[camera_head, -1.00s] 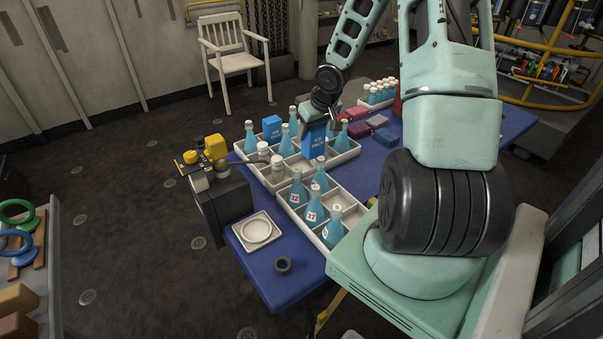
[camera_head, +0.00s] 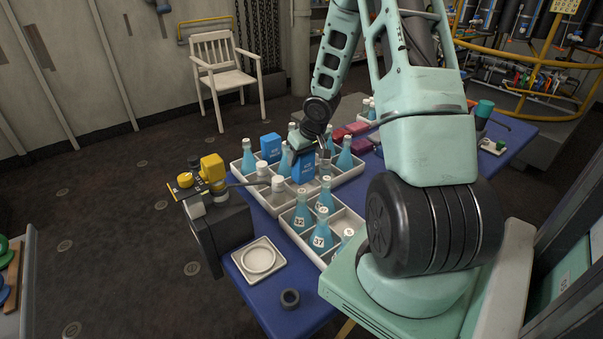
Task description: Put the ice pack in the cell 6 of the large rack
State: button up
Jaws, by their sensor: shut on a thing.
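My gripper (camera_head: 301,148) is shut on a blue ice pack (camera_head: 303,169) with pale lettering. It holds the pack upright over the front middle part of the long white divided rack (camera_head: 352,176). The pack's lower edge is at the front row of cells; whether it is inside a cell or just above one, I cannot tell. The rack also holds another blue pack (camera_head: 270,147) at the back, several blue bottles (camera_head: 249,156) and white-capped jars (camera_head: 278,184). No cell numbers are readable. My gripper's fingertips are small and partly hidden by the pack.
A nearer white rack (camera_head: 290,231) holds numbered blue bottles (camera_head: 302,212). A yellow-and-black device (camera_head: 212,172) stands at the left edge. Red packs (camera_head: 357,128) lie behind.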

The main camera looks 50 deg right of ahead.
aim_at(302, 166)
jog(key=shift+f+b, duration=0.85)
jog(key=shift+f, duration=1.15)
jog(key=shift+f, duration=0.15)
jog(key=o, duration=1.2)
jog(key=shift+o, duration=0.2)
